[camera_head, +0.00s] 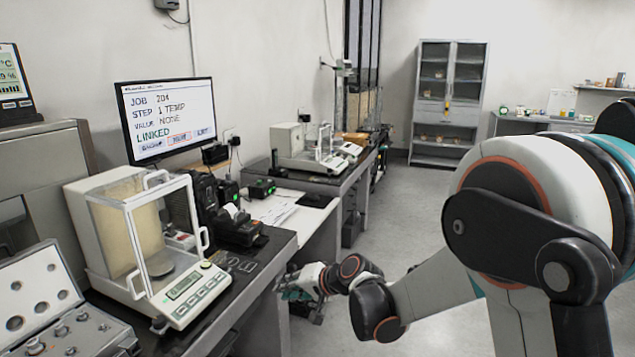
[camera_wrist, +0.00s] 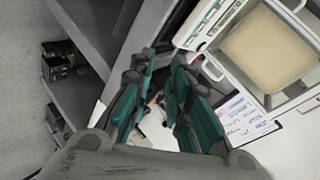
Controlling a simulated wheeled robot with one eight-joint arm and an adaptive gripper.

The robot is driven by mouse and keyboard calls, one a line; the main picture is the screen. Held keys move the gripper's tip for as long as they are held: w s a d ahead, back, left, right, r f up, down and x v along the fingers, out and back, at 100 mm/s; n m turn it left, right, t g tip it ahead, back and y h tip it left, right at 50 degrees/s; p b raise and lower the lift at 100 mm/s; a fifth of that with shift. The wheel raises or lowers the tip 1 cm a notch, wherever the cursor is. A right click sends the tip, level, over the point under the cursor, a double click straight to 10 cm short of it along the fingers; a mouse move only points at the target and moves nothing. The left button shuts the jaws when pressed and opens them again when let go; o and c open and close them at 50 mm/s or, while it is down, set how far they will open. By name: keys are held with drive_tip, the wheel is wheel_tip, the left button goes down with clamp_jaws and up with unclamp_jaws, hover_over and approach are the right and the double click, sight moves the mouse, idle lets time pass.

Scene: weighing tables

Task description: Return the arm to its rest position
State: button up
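My arm (camera_head: 535,215) reaches from the right side of the head view down toward the weighing tables at the left. My gripper (camera_head: 298,288) is at its far end, beside the front edge of the near table and low against it. In the wrist view the two teal and dark fingers of my gripper (camera_wrist: 160,65) stand apart with a narrow gap. No held object is seen between them. The fingertips are small and partly hidden in the head view.
A balance with a glass draft shield (camera_head: 150,245) stands on the near table, beside an open weight case (camera_head: 50,310). A monitor (camera_head: 168,118) reads "STEP 1 TEMP". Another balance (camera_head: 310,148) stands farther back. A cabinet (camera_head: 447,100) is at the far wall. The floor (camera_head: 400,225) between is clear.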

drive_tip(key=s+d+r+n+h, duration=0.1)
drive_tip(key=s+d+r+h, duration=0.1)
drive_tip(key=s+d+r, duration=0.45)
drive_tip(key=s+d+r+h, duration=0.3)
drive_tip(key=s+d+r, duration=0.1)
drive_tip(key=s+d, duration=0.45)
drive_tip(key=s+d+h, duration=0.2)
drive_tip(key=s+d, duration=0.4)
drive_tip(key=s, duration=0.3)
drive_tip(key=s+d+f+n+h, duration=0.1)
drive_tip(key=s+d+h, duration=0.1)
drive_tip(key=s+d, duration=0.4)
drive_tip(key=s, duration=0.2)
drive_tip(key=shift+s+d+f, duration=0.15)
drive_tip(key=shift+s+d, duration=0.1)
drive_tip(key=shift+s, duration=0.1)
